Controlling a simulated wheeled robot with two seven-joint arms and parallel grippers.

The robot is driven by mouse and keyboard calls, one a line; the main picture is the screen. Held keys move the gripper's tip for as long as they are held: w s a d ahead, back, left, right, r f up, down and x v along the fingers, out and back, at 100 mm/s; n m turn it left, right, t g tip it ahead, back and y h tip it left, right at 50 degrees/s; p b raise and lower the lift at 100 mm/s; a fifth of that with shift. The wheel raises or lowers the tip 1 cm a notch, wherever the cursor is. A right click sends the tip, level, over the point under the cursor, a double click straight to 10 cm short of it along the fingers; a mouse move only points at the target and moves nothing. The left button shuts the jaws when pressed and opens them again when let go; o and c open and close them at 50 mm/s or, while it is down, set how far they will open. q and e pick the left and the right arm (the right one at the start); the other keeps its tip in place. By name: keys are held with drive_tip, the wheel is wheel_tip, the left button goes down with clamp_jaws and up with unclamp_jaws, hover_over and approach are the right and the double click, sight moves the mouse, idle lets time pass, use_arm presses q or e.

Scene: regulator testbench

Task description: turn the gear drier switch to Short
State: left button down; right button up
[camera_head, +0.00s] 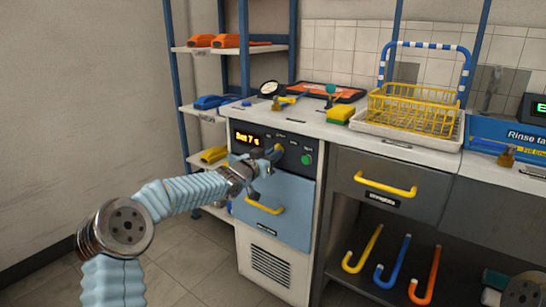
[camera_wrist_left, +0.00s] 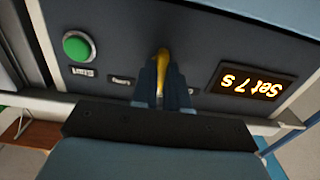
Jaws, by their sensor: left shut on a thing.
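The gear drier is the blue-fronted unit with a dark control panel (camera_head: 296,148) below the counter. Its lit display (camera_head: 246,138) reads "Set 7 s"; the display also shows upside down in the left wrist view (camera_wrist_left: 249,83). The yellow switch lever (camera_wrist_left: 163,58) stands between my left gripper's fingers (camera_wrist_left: 163,82) in the wrist view, and the jaws are shut on it. In the head view my left gripper (camera_head: 268,163) reaches the panel and hides most of the switch. Small position labels sit around the switch; I cannot read them surely. My right gripper is out of view.
A green button (camera_head: 307,159) sits right of the switch, and also shows in the wrist view (camera_wrist_left: 78,46). A blue drawer with a yellow handle (camera_head: 264,207) lies below the panel.

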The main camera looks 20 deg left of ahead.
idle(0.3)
use_arm(q)
drive_tip(key=c, duration=1.1)
unclamp_jaws()
drive_tip(key=shift+c, duration=0.2)
drive_tip(key=shift+s, duration=0.1)
drive_tip(key=b+v, duration=0.1)
drive_tip(key=v, duration=1.2)
drive_tip(key=shift+s, duration=0.3)
drive_tip(key=shift+a, duration=0.1)
